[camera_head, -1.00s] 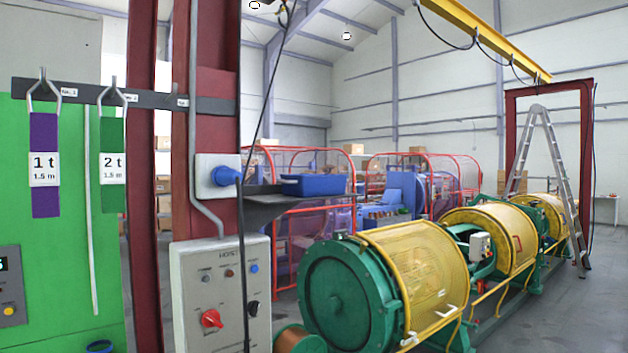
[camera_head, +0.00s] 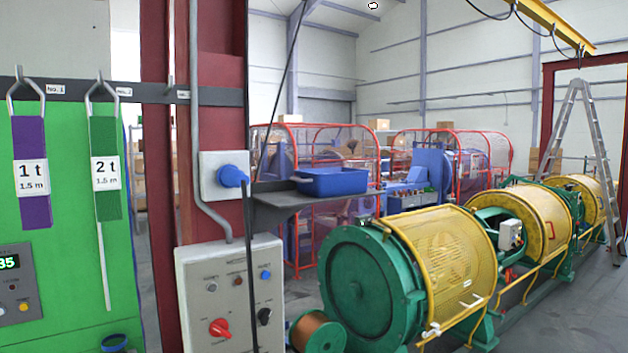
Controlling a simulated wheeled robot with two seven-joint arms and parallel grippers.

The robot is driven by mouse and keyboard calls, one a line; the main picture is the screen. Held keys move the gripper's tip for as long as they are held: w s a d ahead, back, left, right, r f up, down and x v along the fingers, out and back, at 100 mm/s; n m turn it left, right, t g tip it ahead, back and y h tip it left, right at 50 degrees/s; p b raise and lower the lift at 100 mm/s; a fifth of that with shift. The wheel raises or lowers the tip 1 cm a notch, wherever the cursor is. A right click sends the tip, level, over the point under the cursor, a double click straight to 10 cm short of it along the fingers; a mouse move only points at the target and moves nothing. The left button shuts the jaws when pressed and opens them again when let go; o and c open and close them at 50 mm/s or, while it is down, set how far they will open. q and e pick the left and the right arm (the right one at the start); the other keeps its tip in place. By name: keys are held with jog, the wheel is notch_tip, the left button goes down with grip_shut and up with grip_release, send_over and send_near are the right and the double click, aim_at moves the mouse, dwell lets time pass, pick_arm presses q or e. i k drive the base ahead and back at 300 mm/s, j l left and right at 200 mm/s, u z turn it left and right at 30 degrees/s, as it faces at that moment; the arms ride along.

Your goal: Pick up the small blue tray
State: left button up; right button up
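The small blue tray (camera_head: 334,182) sits on a dark shelf (camera_head: 290,208) that sticks out to the right from the red column. It stands right of the blue plug on the wall socket, near the shelf's right end. Its inside looks empty from here. Neither of my grippers shows in the head view.
A hoist control box (camera_head: 228,298) hangs on the column below the shelf. A blue plug (camera_head: 232,177) and a hanging black cable are left of the tray. Purple (camera_head: 31,170) and green (camera_head: 105,168) slings hang from a rail at left. The yellow-caged strander (camera_head: 440,255) stands at right.

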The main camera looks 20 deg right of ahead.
aim_at(328, 182)
jog(key=l+u, duration=0.4)
jog(key=l, duration=0.35)
jog(key=l+u, duration=0.35)
jog(key=l, duration=0.4)
